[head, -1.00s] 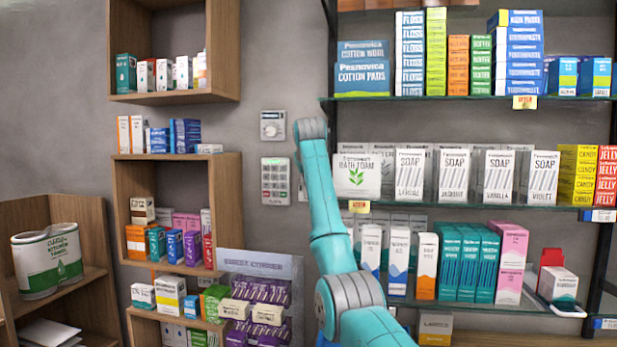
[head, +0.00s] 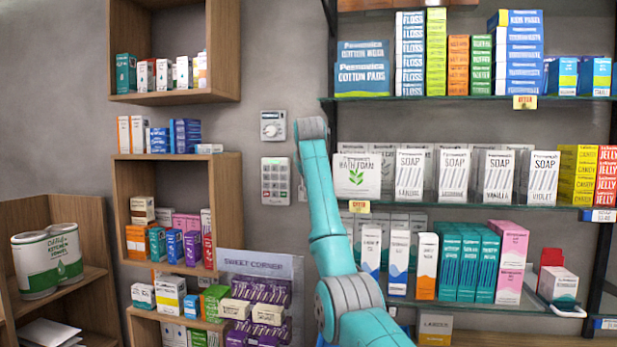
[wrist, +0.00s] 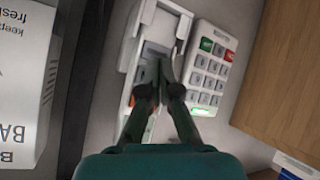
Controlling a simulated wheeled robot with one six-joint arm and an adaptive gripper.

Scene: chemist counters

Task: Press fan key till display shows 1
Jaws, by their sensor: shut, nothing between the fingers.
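In the wrist view, a white wall panel (wrist: 146,38) with a raised frame lies under my gripper (wrist: 162,66). A grey, display-like patch (wrist: 152,47) shows just beyond the fingertips; I cannot read a digit on it. A small orange patch (wrist: 132,100) shows beside the left finger. My gripper is shut and empty, its tips over the panel face; I cannot tell whether they touch it. The fingers hide much of the panel, and I cannot make out the fan key. In the head view, my arm hides the gripper and most of the panel.
A keypad (wrist: 208,70) with grey, red and green keys sits close beside the panel; it also shows in the head view (head: 275,181). A dial unit (head: 273,125) is above it. Shelves with soap boxes (head: 454,175) stand right, wooden cubbies (head: 178,160) left.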

